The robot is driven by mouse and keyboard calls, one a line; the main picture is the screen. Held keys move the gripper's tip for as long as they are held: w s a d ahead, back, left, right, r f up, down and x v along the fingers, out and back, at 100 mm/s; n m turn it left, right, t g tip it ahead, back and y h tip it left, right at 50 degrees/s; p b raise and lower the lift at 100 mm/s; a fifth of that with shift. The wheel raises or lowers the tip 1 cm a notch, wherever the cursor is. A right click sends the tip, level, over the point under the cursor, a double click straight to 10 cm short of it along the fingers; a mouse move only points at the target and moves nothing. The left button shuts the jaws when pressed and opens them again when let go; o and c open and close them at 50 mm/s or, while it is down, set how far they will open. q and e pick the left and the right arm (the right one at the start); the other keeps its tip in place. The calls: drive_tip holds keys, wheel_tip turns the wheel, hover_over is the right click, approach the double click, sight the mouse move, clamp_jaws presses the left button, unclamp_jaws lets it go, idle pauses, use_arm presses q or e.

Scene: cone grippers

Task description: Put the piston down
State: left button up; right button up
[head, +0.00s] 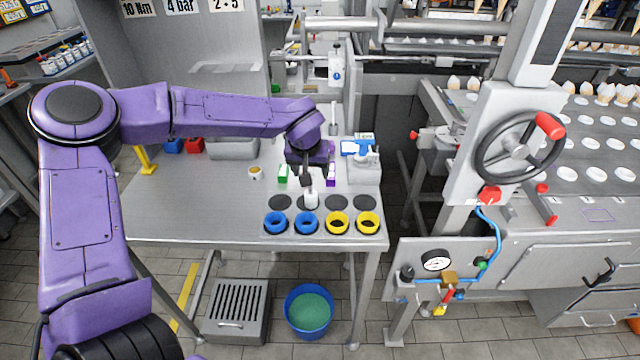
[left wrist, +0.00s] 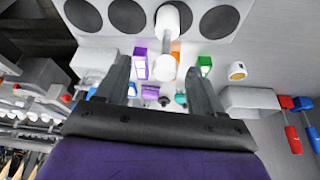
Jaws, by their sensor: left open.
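The piston (head: 311,199) is a pale part with a white head, a thin rod and a white end. It stands on the second dark round spot from the left in the head view. In the left wrist view, the piston (left wrist: 166,67) rises upright between the finger lines, with its other white end over a dark spot. My left gripper (head: 307,180) is just above and behind it. In the left wrist view the two fingers of the gripper (left wrist: 158,64) are spread apart, with visible gaps to the piston. My right gripper is not in view.
Blue rings (head: 276,223) and yellow rings (head: 368,223) line the table's front edge. A small green-white box (head: 283,174) and a purple-white box (head: 331,177) stand close to the gripper. A grey box (head: 363,173) with a blue-topped item stands to the right. The table's left side is clear.

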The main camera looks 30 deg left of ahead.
sight(311, 194)
use_arm(q)
drive_tip(key=shift+a+f, duration=0.1)
drive_tip(key=shift+f, duration=0.7)
drive_tip(key=shift+s+a+f+p, duration=0.2)
drive_tip(key=shift+s+f+p, duration=0.45)
drive_tip(key=shift+s+f, duration=0.15)
drive_tip(key=w+f, duration=0.2)
drive_tip(key=f, duration=0.1)
drive_tip(key=w+f, duration=0.1)
drive_tip(key=shift+w+a+f, duration=0.1)
drive_tip(key=shift+a+f, duration=0.15)
drive_tip(key=shift+s+r, duration=0.2)
drive_tip(key=shift+s, duration=0.1)
drive_tip(key=shift+s+r, duration=0.15)
drive_tip(key=shift+s, duration=0.05)
drive_tip(key=c, duration=1)
drive_tip(key=shift+w, duration=0.15)
clamp_jaws()
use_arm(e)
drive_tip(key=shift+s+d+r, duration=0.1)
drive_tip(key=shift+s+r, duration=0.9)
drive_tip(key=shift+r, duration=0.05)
